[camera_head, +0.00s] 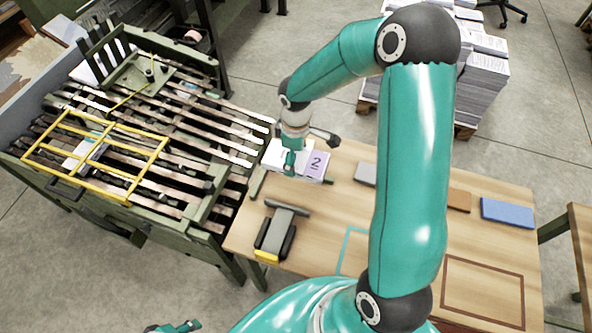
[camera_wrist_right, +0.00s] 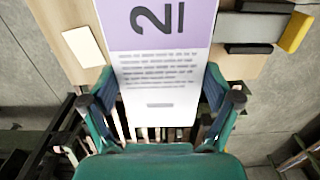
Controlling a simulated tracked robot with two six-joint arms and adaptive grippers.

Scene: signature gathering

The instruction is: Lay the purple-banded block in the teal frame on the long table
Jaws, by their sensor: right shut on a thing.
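The purple-banded block (camera_head: 316,163) is white with a purple end marked "2". My right gripper (camera_head: 291,166) is shut on its white end, over the left end of the long table (camera_head: 335,215). In the right wrist view the block (camera_wrist_right: 160,60) lies between the two teal fingers (camera_wrist_right: 160,108), its purple band pointing away from the palm. I cannot tell whether the block touches the table. The teal frame (camera_head: 346,242) is an outline on the near part of the table; my right arm hides much of it. A teal tip of my left gripper (camera_head: 172,327) shows at the bottom edge.
A grey block (camera_head: 365,173), a brown block (camera_head: 459,200) and a blue block (camera_head: 507,212) sit along the far side. A brown frame outline (camera_head: 483,260) is at the right. A dark tool with a yellow end (camera_head: 275,235) lies front left. A slatted machine (camera_head: 140,130) stands left.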

